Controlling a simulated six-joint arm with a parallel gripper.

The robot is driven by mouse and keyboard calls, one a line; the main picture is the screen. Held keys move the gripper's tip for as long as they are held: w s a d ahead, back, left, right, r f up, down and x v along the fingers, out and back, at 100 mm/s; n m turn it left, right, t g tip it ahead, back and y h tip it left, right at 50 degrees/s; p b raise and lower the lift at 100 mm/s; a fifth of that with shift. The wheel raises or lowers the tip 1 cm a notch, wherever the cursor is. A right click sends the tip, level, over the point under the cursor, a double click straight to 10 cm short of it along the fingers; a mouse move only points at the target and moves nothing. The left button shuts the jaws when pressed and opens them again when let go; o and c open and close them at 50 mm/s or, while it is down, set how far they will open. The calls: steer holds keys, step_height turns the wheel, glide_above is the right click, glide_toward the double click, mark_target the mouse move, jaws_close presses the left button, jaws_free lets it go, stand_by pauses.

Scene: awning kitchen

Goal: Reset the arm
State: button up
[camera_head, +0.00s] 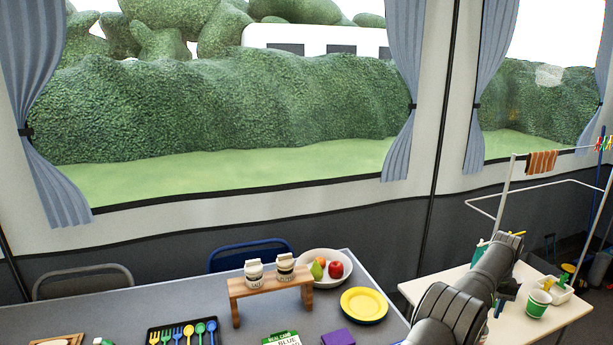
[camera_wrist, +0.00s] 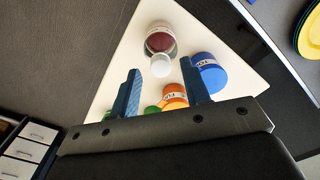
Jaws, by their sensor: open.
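My arm (camera_head: 465,290) reaches over the white side table (camera_head: 570,312) at the right in the head view. My gripper (camera_wrist: 161,66) shows in the wrist view with its two dark blue fingers apart and nothing between them. It points toward a white tabletop (camera_wrist: 120,75) with several containers. I cannot tell the exact gap between the fingertips and these containers. In the head view the arm hides part of the side table.
Containers with a blue lid (camera_wrist: 208,74) and an orange lid (camera_wrist: 174,95) stand near the fingers. A dark red jar (camera_wrist: 159,38) is beyond. The grey table holds a wooden stand (camera_head: 270,287), fruit bowl (camera_head: 313,279) and yellow plate (camera_head: 364,303). A drying rack (camera_head: 507,185) stands right.

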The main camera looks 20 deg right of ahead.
steer(key=s+r, duration=0.8)
steer(key=s, duration=0.3)
steer(key=w+a+n, duration=0.6)
steer(key=w+a, duration=1.5)
steer(key=w, duration=0.4)
steer(key=w+a+n, duration=0.2)
steer(key=w+a, duration=0.2)
steer(key=a, duration=0.6)
steer(key=w+a+n, duration=0.2)
steer(key=w+a, duration=0.2)
steer(key=a, duration=0.7)
steer(key=w+a+n, duration=0.2)
steer(key=w+a, duration=0.2)
steer(key=a, duration=0.6)
steer(key=shift+w+a+f+n, duration=0.25)
steer(key=shift+w+a+n, duration=0.1)
steer(key=shift+w+n, duration=0.05)
